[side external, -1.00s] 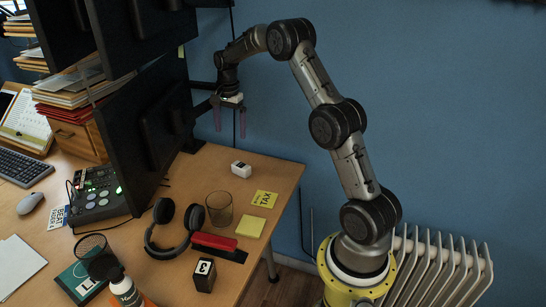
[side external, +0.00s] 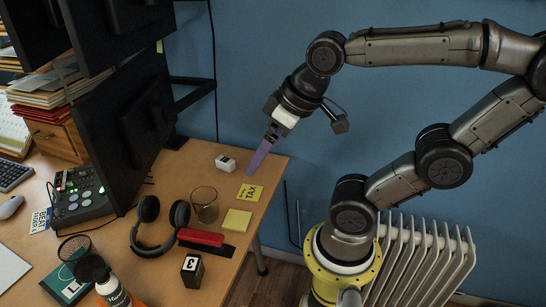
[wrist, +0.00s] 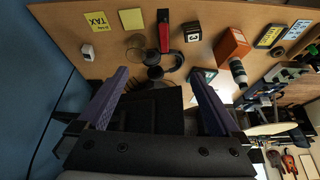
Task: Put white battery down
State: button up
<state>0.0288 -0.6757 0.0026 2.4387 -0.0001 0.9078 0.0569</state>
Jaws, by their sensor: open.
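The white battery (side external: 225,163), a small white block with a dark marking, rests on the desk near its back right edge. It also shows at the upper left of the wrist view (wrist: 88,52). My gripper (side external: 251,175) hangs tilted to the right of the battery in the side view, apart from it, with its purple fingers pointing down. In the wrist view my gripper (wrist: 158,75) has its fingers spread wide with nothing held between them.
A yellow TAX note (side external: 250,193), a clear glass (side external: 204,206), a yellow pad (side external: 237,219), a red stapler-like object (side external: 201,237) and headphones (side external: 137,240) lie nearby. A monitor (side external: 115,125) stands at the left. Bare desk surrounds the battery.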

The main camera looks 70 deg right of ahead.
jog(key=shift+s+a+f+n, duration=0.15)
jog(key=shift+s+f+n, duration=0.1)
jog(key=shift+s, duration=0.2)
jog(key=shift+s+a+f+n, duration=0.1)
jog(key=shift+s+f+n, duration=0.15)
jog(key=shift+s, duration=0.2)
